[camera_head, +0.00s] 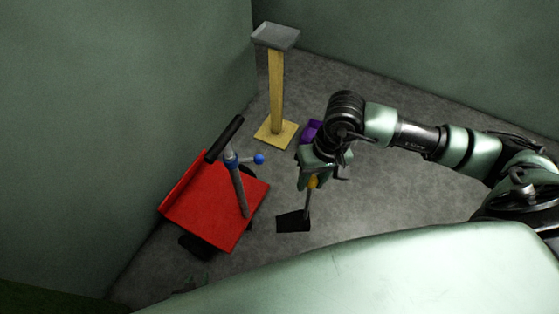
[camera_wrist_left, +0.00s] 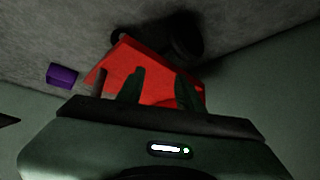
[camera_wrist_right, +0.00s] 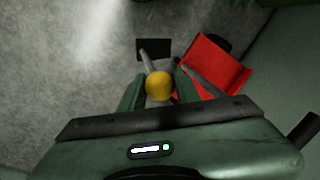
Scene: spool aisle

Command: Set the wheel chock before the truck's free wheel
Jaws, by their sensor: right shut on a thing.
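The red truck (camera_head: 205,216) stands at the left by the wall, with a dark wheel (camera_head: 195,246) under its near edge; it also shows in the left wrist view (camera_wrist_left: 150,70) and right wrist view (camera_wrist_right: 217,70). The chock (camera_head: 293,222) is a black block on a thin stem with a yellow knob (camera_wrist_right: 159,86). My right gripper (camera_head: 308,183) is shut on the chock at the knob. The block hangs at or near the floor, right of the truck and apart from it; floor contact is unclear. My left gripper (camera_wrist_left: 160,90) is open and empty, facing the truck.
The truck has a grey post with a black bar (camera_head: 224,139) and a blue knob (camera_head: 258,159). A yellow post (camera_head: 276,90) with a grey top stands behind. A purple block (camera_head: 310,129) lies behind my right gripper. Grey floor at the right is clear.

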